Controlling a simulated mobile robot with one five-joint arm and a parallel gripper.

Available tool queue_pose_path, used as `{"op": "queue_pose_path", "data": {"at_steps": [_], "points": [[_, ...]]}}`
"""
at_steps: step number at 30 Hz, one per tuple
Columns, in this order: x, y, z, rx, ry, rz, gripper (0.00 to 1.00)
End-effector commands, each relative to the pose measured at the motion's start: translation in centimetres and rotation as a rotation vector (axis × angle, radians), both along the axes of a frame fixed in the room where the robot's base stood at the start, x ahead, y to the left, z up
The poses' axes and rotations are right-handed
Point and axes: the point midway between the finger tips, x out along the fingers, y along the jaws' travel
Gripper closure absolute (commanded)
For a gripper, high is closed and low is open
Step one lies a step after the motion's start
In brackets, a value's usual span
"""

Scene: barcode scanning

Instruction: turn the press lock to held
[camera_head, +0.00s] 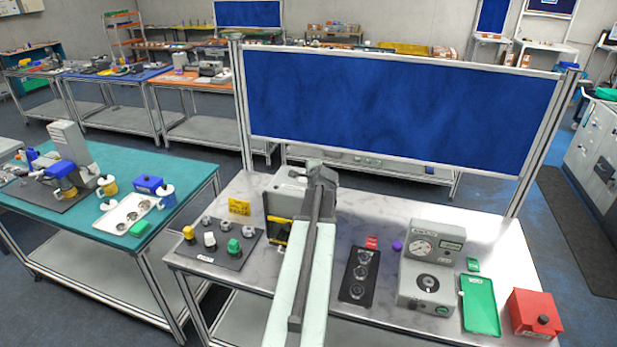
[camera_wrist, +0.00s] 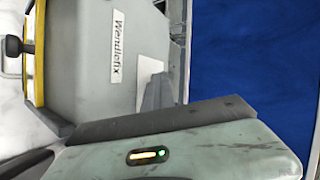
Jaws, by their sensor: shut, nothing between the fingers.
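A grey machine with a "Wendlefix" label (camera_wrist: 116,55) fills the upper left of the wrist view. In the head view this grey machine (camera_head: 287,188) stands at the back of the marble-topped table, partly hidden by my arm. A yellow-edged panel shows on its side, and a black knob (camera_wrist: 13,46) sticks out from it in the wrist view. I cannot tell whether this knob is the press lock, or how the lock is set. My gripper (camera_wrist: 158,93) is shut and empty, close beside the machine's housing. It shows at the machine's right in the head view (camera_head: 320,176).
A black board (camera_head: 218,250) with several knobs lies left of my arm. To the right are a black plate (camera_head: 359,274), a grey gauge unit (camera_head: 430,262), a green tray (camera_head: 480,305) and a red box (camera_head: 535,312). A blue panel (camera_head: 395,110) stands behind.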

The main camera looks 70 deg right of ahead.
Motion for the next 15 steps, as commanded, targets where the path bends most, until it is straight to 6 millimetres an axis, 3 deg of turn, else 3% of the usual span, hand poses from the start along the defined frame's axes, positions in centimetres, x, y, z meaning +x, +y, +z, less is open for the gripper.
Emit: {"op": "queue_pose_path", "data": {"at_steps": [1, 8, 15], "points": [[-0.3, -0.9, 0.3, -0.013, -0.002, -0.010, 1.00], [-0.5, -1.3, 0.4, -0.016, -0.002, -0.013, 1.00], [-1.6, 0.9, 2.0, -0.013, 0.000, -0.013, 1.00]]}}
